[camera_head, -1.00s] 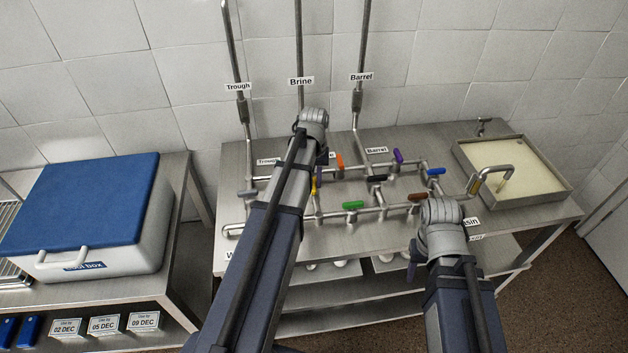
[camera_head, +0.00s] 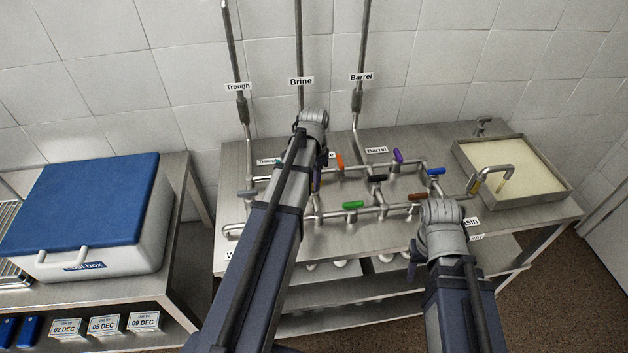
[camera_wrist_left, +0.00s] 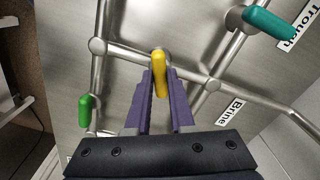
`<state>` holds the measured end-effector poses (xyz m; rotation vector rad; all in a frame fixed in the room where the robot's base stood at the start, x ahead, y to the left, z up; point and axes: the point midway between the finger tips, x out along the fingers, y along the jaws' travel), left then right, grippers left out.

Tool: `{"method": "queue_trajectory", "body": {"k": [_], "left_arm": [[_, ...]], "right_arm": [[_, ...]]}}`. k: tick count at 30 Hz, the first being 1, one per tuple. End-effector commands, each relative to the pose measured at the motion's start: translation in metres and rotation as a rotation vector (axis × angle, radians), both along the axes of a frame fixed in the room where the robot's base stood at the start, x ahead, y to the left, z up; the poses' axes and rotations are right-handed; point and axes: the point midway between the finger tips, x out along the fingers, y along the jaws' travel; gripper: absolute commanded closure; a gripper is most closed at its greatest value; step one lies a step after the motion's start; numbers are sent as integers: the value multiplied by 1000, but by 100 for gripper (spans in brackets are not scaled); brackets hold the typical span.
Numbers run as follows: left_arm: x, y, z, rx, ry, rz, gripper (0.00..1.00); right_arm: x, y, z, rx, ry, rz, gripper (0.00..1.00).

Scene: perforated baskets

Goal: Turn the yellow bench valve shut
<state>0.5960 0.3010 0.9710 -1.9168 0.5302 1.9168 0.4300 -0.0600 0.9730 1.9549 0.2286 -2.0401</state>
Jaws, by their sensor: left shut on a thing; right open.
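The yellow bench valve's handle (camera_wrist_left: 160,75) sits between the purple fingers of my left gripper (camera_wrist_left: 160,100) in the left wrist view. The gripper is shut on it. The handle lies roughly crosswise to the steel pipe (camera_wrist_left: 128,51) under it. In the head view my left forearm hides most of the valve, and only a bit of my left gripper (camera_head: 316,182) shows past the arm. My right gripper (camera_head: 412,268) is open and empty, mostly hidden behind its wrist, near the bench's front edge.
The steel bench (camera_head: 345,236) carries pipes with other handles close by: green (camera_head: 353,205), orange (camera_head: 340,161), black (camera_head: 377,178), purple (camera_head: 398,156), brown (camera_head: 417,196) and blue (camera_head: 435,171). A teal handle (camera_wrist_left: 268,22) is near my left gripper. A basin (camera_head: 565,190) stands right; a blue-lidded box (camera_head: 85,200) left.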

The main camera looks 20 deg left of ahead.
Motion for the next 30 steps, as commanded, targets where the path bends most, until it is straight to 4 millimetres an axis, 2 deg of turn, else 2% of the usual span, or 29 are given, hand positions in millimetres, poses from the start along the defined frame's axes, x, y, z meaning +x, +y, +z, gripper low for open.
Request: {"method": "queue_trajectory", "body": {"k": [6,15,30], "left_arm": [[0,0,0,0,0,-181,100],[0,0,0,-1,1,-360,100],[0,0,0,0,1,-454,100]], "right_arm": [[0,0,0,0,0,0,50],[0,0,0,0,0,0,50],[0,0,0,0,0,0,50]]}}
